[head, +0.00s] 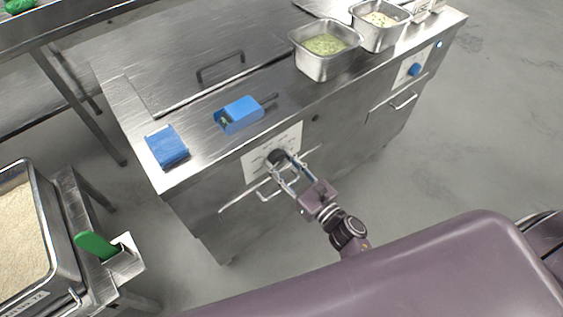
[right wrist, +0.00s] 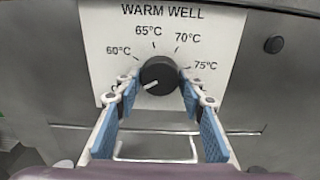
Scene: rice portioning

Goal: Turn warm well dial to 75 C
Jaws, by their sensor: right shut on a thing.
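The warm well dial (head: 277,157) is a round black knob on a white panel at the front of the steel counter. In the right wrist view the dial (right wrist: 160,75) has a white pointer mark directed to the lower left, below the 60°C label. Labels for 60, 65, 70 and 75°C arc around its top. My right gripper (head: 285,162) has its fingers on either side of the dial and is shut on it. In the wrist view its blue-padded fingers (right wrist: 160,80) flank the knob. My left gripper is not in view.
A handle (right wrist: 155,150) sits below the panel. A black button (right wrist: 274,44) is to its right. On the counter are a blue scoop (head: 240,113), a blue folded cloth (head: 166,146) and a steel pan of green food (head: 318,65). A second panel with a blue knob (head: 414,69) is further right.

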